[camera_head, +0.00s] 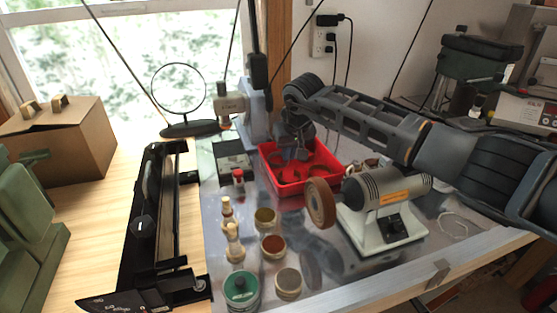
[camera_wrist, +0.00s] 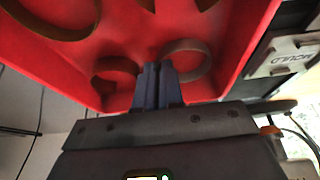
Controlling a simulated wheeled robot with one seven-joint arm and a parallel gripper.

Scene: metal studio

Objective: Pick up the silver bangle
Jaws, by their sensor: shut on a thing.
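The red tray (camera_head: 292,188) sits on the metal bench top and holds several ring-shaped bangles. My gripper (camera_head: 299,153) reaches down into it from the right. In the wrist view my gripper (camera_wrist: 157,84) has its fingers close together inside the tray. A greyish bangle (camera_wrist: 186,45), which looks like the silver one, runs to the fingers from the right, and its rim is pinched there. The fingers hide part of that rim. A browner bangle (camera_wrist: 117,65) lies just left of the fingers. I cannot tell whether the held bangle is clear of the tray floor.
A bench polisher (camera_head: 385,195) with a brown wheel (camera_head: 321,203) stands close in front of the tray. Several small jars, including a green-lidded one (camera_head: 241,288), stand front left. A grey stand (camera_head: 258,118) rises behind the tray. A round hoop stand (camera_head: 188,128) is further left.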

